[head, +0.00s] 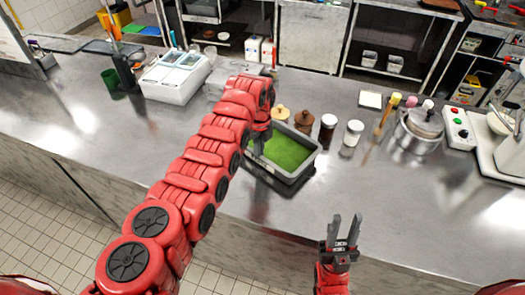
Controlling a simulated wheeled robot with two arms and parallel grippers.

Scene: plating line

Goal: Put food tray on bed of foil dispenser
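The food tray (291,181) is a dark rectangular tray with green contents, on or just above the steel counter near its front edge. My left gripper (261,140) is at the tray's left rim, pointing down. My own arm hides part of that rim, and I cannot tell whether the fingers are closed on it. My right gripper (346,222) is open and empty, below and right of the tray, in front of the counter edge. A white unit with two grey panels (175,77) stands at the back left. I cannot tell whether it is the foil dispenser.
Brown and dark jars (327,130), a white-lidded jar (352,137) and a steel pot (419,130) stand right of the tray. A green cup (111,82) is at the left. A control box (459,129) is at the right. The front left counter is clear.

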